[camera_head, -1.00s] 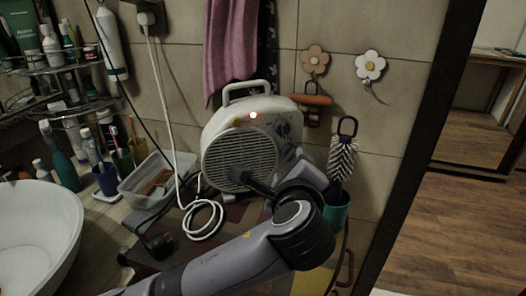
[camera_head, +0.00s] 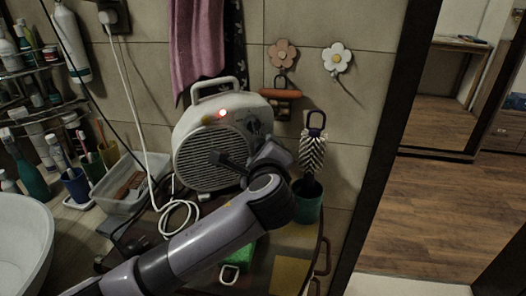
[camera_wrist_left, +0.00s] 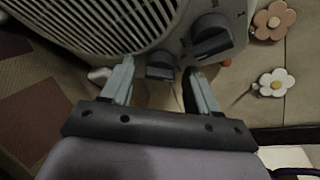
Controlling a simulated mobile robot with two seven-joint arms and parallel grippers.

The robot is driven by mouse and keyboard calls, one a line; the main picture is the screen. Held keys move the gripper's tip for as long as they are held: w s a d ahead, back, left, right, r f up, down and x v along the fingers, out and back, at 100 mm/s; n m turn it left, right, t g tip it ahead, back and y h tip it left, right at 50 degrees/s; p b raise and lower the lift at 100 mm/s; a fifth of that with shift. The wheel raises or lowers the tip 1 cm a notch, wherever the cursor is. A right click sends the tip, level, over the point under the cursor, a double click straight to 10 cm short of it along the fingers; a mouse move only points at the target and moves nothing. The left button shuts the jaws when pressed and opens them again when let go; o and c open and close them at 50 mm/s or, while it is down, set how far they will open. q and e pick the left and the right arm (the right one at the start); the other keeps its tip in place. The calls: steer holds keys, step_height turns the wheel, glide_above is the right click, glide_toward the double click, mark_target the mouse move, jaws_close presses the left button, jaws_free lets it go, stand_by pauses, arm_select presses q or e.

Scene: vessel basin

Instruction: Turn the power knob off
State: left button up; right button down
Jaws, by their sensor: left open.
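A white fan heater (camera_head: 190,162) stands on the small table, with a round grille and a lit red light (camera_head: 221,114). Dark controls (camera_head: 256,128) show on its right side in the head view, partly behind my arm. In the left wrist view, the heater (camera_wrist_left: 95,22) fills the top left. A large dark knob (camera_wrist_left: 211,35) sits to the right of a smaller dark knob (camera_wrist_left: 160,66). My left gripper (camera_wrist_left: 161,76) is open, its fingers on either side of the smaller knob; I cannot tell whether they touch it. The gripper also shows before the heater (camera_head: 232,162).
A green cup with a brush (camera_head: 308,200) stands right of the heater. A clear bin (camera_head: 128,185), a white cable (camera_head: 176,218) and a white basin (camera_head: 22,245) lie to the left. Flower hooks (camera_head: 337,58) are on the wall. Floor is open at right.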

arm_select(q)
steer(key=c, duration=1)
steer(key=shift+c, duration=0.2)
steer(key=shift+a+f+n+t+h+b, duration=0.1)
steer(key=shift+n+t+h+b, duration=0.2)
steer(key=shift+n+b, duration=0.5)
steer(key=shift+d+f+n+t+h+b, duration=0.15)
steer(key=shift+n+t+b, duration=0.2)
steer(key=shift+n+b, duration=0.45)
steer(key=shift+a+f+n+t+h+b, duration=0.15)
steer(key=shift+n+t+h+b, duration=0.15)
steer(key=shift+n+b, duration=0.5)
steer(key=shift+r, duration=0.15)
steer(key=o, duration=1)
